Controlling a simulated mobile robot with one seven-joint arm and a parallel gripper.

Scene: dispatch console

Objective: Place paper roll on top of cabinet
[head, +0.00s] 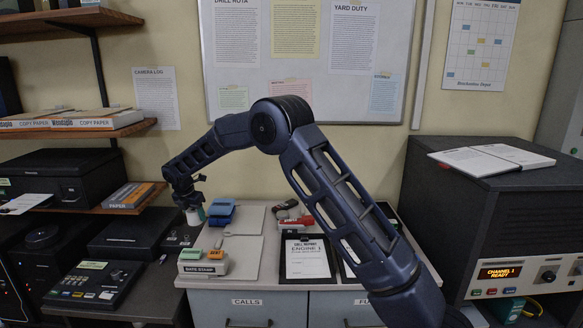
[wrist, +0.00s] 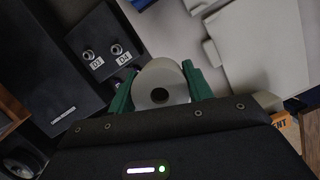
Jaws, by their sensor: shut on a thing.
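My gripper (head: 190,206) is at the left end of my arm and points down. In the wrist view its two green fingers are shut on a white paper roll (wrist: 164,74), one on each side, with the dark core hole facing the camera. In the head view only a bit of the white roll (head: 195,217) shows below the fingers. The grey cabinet (head: 262,302), with a front labelled CALLS, stands centre. The roll is by the left edge of its top; I cannot tell whether it touches anything below.
A date stamp (head: 203,262), a blue punch (head: 221,211), a red stapler (head: 297,221) and a clipboard (head: 308,262) lie on the cabinet top. Between them are pale flat sheets (head: 238,248). Black switch boxes (head: 176,241) stand left of the cabinet. A dark radio console (head: 500,215) is right.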

